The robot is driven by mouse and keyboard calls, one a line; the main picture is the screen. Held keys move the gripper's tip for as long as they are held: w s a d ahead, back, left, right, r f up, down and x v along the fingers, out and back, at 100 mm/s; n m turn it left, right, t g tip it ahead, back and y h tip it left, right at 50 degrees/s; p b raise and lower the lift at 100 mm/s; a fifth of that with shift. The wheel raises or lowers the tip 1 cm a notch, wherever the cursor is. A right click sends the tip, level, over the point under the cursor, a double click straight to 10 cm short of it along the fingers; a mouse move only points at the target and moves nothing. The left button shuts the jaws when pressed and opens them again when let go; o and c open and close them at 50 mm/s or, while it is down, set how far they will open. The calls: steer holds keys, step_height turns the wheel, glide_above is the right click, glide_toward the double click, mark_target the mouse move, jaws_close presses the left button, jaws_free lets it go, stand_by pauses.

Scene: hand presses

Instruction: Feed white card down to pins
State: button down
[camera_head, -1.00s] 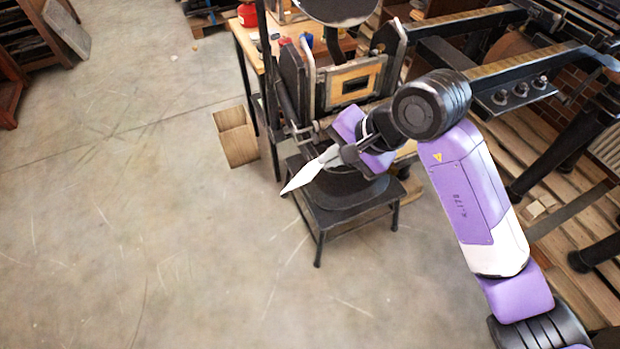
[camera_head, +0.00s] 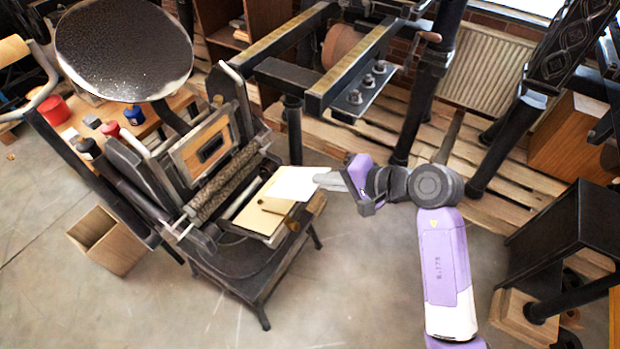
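A white card (camera_head: 293,183) is held at its right end by my gripper (camera_head: 327,180), whose grey fingers are shut on it. The card lies over, or just above, the tan packing sheet on the press bed (camera_head: 262,213); I cannot tell whether it touches. The hand press (camera_head: 195,165) has a round black ink disc (camera_head: 124,48), a roller (camera_head: 222,187) and a wooden-framed forme (camera_head: 203,147) left of the card. The pins are too small to make out.
A wooden box (camera_head: 108,240) stands on the floor at left. Ink tins, red (camera_head: 54,109) and blue (camera_head: 134,115), sit on the table behind the press. A larger press's rails (camera_head: 350,65) stand behind. Floor in front is clear.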

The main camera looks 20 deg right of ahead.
steer(key=shift+t+y, duration=0.3)
steer(key=shift+y, duration=0.1)
step_height(320, 180, down, 9)
steer(key=w+a+b, duration=0.1)
steer(key=w+b, duration=0.1)
steer(key=b, duration=0.5)
steer(key=shift+a, duration=0.25)
steer(key=shift+w, duration=0.1)
steer(key=c, duration=1.6)
jaws_free()
steer(key=shift+d, duration=0.1)
